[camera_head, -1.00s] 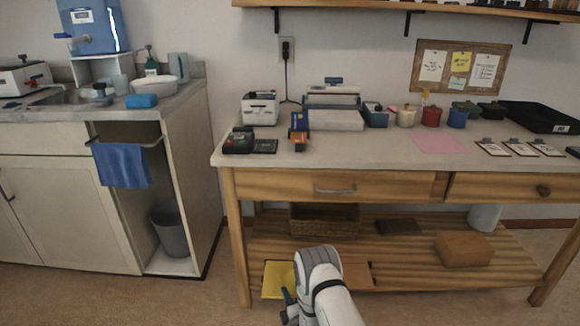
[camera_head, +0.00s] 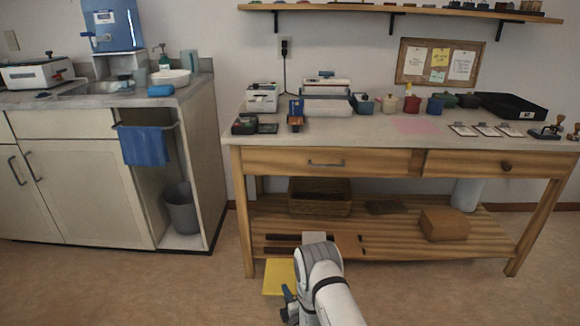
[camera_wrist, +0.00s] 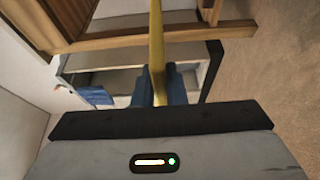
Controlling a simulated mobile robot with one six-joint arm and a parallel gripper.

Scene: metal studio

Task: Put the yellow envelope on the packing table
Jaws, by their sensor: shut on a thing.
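The yellow envelope (camera_head: 278,276) is low in front of the wooden packing table in the head view, left of my arm. In the wrist view the envelope (camera_wrist: 157,45) is seen nearly edge-on, standing up between the two blue fingers. My gripper (camera_wrist: 159,87) is shut on it. In the head view my gripper (camera_head: 289,297) is mostly hidden behind my arm, with a little blue showing. The packing table (camera_head: 350,132) has a pale top, with drawers and a slatted lower shelf below. The envelope is well below the tabletop.
On the tabletop stand a card terminal (camera_head: 245,125), a label printer (camera_head: 263,97), several small pots, a pink sheet (camera_head: 417,125) and a black tray (camera_head: 510,106). The front middle of the top is clear. A sink cabinet (camera_head: 75,180) with a blue towel (camera_head: 145,146) stands left.

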